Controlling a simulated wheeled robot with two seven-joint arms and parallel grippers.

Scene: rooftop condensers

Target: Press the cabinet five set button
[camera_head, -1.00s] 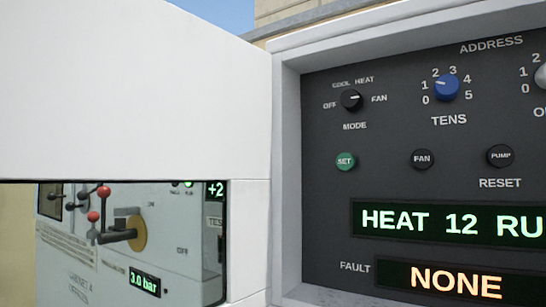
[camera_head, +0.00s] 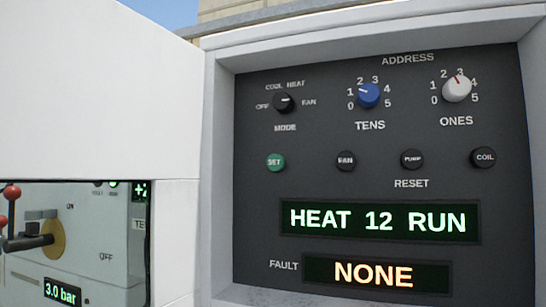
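The green SET button (camera_head: 276,162) is on the dark control panel (camera_head: 330,130), at its left, below the black MODE knob (camera_head: 283,102). The MODE knob's white mark points to the right. The blue TENS knob (camera_head: 368,95) has its mark toward 1, and the white ONES knob (camera_head: 456,88) has its mark near 2. The green display (camera_head: 378,220) reads HEAT 12 RUN. The FAULT display (camera_head: 374,275) reads NONE. No cabinet number shows on this panel. Neither gripper is in view.
Black FAN (camera_head: 346,161), PUMP (camera_head: 412,159) and COIL (camera_head: 484,157) buttons line the SET row. A white open door (camera_head: 95,95) stands at the left; its window (camera_head: 75,245) shows a neighbouring cabinet with red-knobbed levers and a 3.0 bar readout. A pale frame surrounds the recessed panel.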

